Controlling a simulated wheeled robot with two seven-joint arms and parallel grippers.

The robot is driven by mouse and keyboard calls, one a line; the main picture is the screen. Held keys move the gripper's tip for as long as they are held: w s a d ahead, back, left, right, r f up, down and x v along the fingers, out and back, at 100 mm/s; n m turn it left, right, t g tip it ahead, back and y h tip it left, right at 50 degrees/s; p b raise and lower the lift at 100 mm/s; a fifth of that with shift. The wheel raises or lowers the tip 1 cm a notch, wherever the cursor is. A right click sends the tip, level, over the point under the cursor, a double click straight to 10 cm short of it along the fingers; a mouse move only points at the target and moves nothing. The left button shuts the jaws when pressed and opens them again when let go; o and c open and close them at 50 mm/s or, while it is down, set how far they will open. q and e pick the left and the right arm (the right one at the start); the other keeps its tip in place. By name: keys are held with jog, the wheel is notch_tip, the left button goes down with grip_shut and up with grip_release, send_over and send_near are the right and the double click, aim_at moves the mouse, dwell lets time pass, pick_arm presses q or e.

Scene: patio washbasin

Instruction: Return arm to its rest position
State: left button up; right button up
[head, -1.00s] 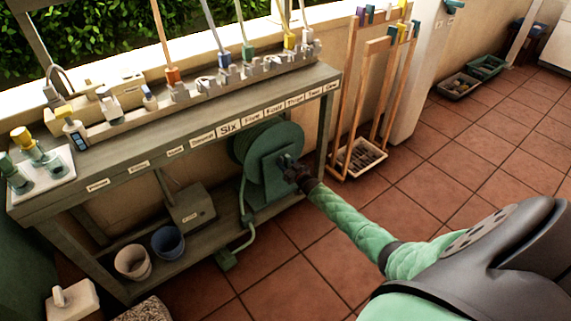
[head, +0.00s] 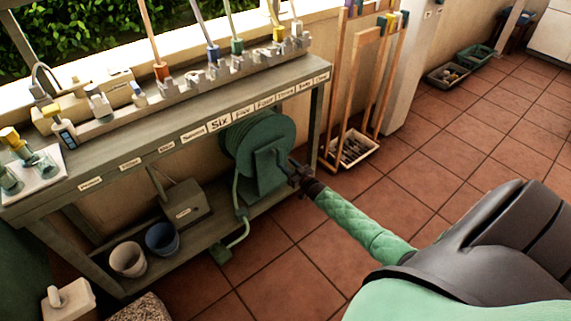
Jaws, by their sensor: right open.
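My right arm comes in from the lower right, with its green padded forearm stretched toward the workbench. My right gripper (head: 298,174) is open. It is small and dark in the picture, just right of the green hose reel (head: 262,140) under the bench. I see nothing held in it. Whether it touches the reel or only overlaps it in the picture, I cannot tell. My left gripper does not show.
The grey workbench (head: 110,165) has labels along its front edge. A grey bucket (head: 128,259) and a blue bucket (head: 162,238) stand on its lower shelf. A wooden rack (head: 335,95) stands over a tray (head: 350,148). The tiled floor (head: 440,145) at right is clear.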

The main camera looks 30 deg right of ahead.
dwell(0.5)
